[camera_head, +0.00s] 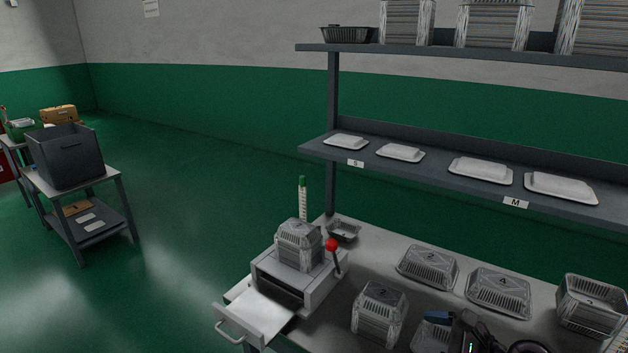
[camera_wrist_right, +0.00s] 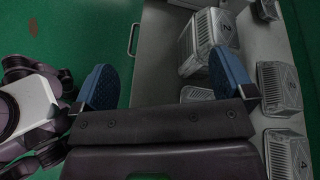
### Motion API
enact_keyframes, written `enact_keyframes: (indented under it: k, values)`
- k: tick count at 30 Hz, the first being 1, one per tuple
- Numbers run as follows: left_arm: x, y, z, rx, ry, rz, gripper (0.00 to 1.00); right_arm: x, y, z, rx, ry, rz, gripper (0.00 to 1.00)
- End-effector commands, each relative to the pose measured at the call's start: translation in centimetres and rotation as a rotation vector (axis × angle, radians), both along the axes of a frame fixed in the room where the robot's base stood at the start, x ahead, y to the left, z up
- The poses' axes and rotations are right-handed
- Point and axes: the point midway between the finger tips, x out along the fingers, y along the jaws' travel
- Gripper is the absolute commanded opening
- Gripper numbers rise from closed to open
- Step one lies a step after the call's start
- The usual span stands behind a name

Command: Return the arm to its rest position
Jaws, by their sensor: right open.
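My right gripper (camera_head: 440,318) shows at the bottom right of the head view as a blue fingertip and dark arm parts above the workbench. In the right wrist view its two blue finger pads (camera_wrist_right: 165,82) stand wide apart, with nothing between them. A small foil tray (camera_head: 428,337) lies beside the fingertip in the head view, partly covered by it. A stack of foil trays marked 2 (camera_head: 380,308) stands to the left of the gripper; a stack marked 2 also shows beyond the right-hand finger in the wrist view (camera_wrist_right: 205,42). My left gripper is not in view.
The workbench (camera_head: 385,243) carries more foil tray stacks (camera_head: 500,292) and a press-like machine (camera_head: 300,272) with a red-knobbed lever. Shelves (camera_head: 440,168) with white lids rise behind it. A grey bin (camera_head: 66,158) stands on a cart at left. Green floor (camera_head: 180,220) lies clear between.

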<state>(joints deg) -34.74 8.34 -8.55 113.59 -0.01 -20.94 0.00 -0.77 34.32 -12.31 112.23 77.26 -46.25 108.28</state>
Motion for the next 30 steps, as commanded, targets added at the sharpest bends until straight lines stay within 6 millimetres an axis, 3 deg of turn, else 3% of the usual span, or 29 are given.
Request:
enact_keyframes:
  k: [9,17,23,30]
  values:
    - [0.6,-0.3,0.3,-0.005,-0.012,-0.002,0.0,2.3,-2.0,-0.3,-0.526,-0.569,0.113,1.0]
    - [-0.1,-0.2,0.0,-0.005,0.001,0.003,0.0,2.6,-3.7,-1.9,-1.057,-0.967,0.236,1.0]
    - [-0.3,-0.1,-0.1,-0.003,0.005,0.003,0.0,0.9,-4.9,-4.3,-1.506,-1.178,0.384,1.0]
    - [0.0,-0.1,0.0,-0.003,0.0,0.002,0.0,-3.9,-6.1,-8.5,-2.0,-1.258,0.648,1.0]
